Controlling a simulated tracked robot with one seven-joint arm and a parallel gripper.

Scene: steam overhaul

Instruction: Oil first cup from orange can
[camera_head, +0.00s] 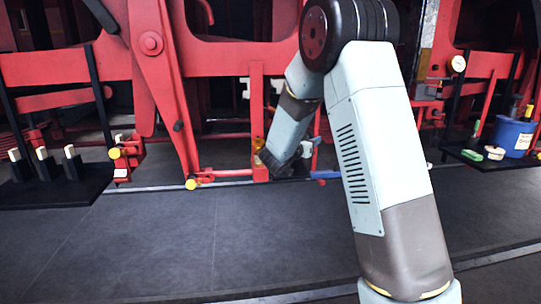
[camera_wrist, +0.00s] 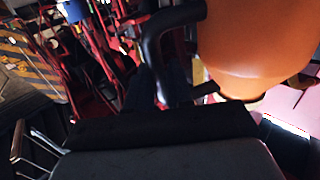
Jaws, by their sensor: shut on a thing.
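The orange can (camera_wrist: 255,45) fills the upper right of the wrist view, with its black handle (camera_wrist: 152,45) on its left side. My gripper (camera_wrist: 170,90) is shut on the can by this handle. In the head view my gripper (camera_head: 272,162) is low in front of the red frame, and a small orange patch beside it is probably part of the can. The can's spout is not clear. Small yellow round fittings sit low on the red machinery, one at left (camera_head: 115,153) and one near the middle (camera_head: 191,184). I cannot tell which is the first cup.
A black shelf (camera_head: 60,195) at left holds several dark blocks with pale tops. A shelf at right holds a blue bucket (camera_head: 511,137), a green item (camera_head: 472,154) and a pale tin (camera_head: 496,154). Red rods and beams stand close around my gripper. The dark floor (camera_head: 170,245) is clear.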

